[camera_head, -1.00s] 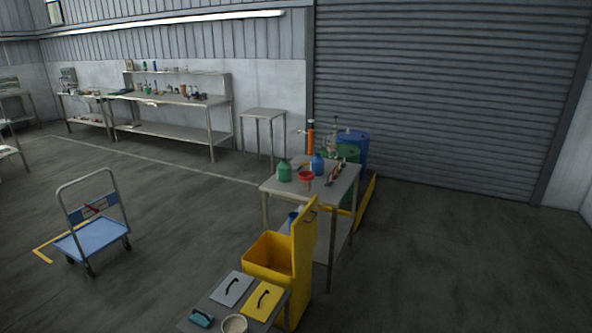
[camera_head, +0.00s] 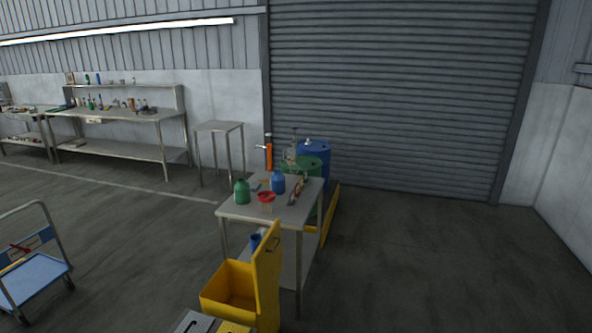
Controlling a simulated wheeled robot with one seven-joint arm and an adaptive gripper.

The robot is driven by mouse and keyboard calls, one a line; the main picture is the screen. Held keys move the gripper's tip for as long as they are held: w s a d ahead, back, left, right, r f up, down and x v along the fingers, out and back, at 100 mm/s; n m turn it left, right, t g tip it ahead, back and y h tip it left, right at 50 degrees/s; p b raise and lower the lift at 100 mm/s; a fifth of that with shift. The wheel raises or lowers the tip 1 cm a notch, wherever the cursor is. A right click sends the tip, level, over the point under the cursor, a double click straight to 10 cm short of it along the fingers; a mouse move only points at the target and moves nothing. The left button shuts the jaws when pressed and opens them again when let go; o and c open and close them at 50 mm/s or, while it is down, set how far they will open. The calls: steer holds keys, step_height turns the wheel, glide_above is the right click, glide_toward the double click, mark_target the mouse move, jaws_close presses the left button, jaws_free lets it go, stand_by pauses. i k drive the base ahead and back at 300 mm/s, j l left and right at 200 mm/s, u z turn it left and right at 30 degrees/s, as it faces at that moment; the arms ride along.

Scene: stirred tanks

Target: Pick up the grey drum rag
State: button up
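I cannot make out a grey drum rag in this view. A green drum (camera_head: 312,168) and a blue drum (camera_head: 318,150) stand behind a small grey work table (camera_head: 238,211), partly hidden by it and the things on it. The table carries a green bottle (camera_head: 242,192), a blue bottle (camera_head: 278,183), a red funnel (camera_head: 266,198) and small items too small to tell apart. An upright orange tool (camera_head: 269,155) shows at its back edge. My gripper is not in view.
An open yellow bin (camera_head: 228,300) with its lid raised stands in front of the table. A blue platform trolley (camera_head: 32,282) is at the left edge. Benches (camera_head: 130,115) and a bare stand (camera_head: 219,127) line the back wall. The floor (camera_head: 430,260) at right is clear.

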mark_target(254, 186)
steer(key=i, duration=2.75)
steer(key=i+l+u, duration=0.1)
steer(key=i, duration=1.3)
steer(key=i+l+u, duration=0.1)
steer(key=i+u, duration=0.25)
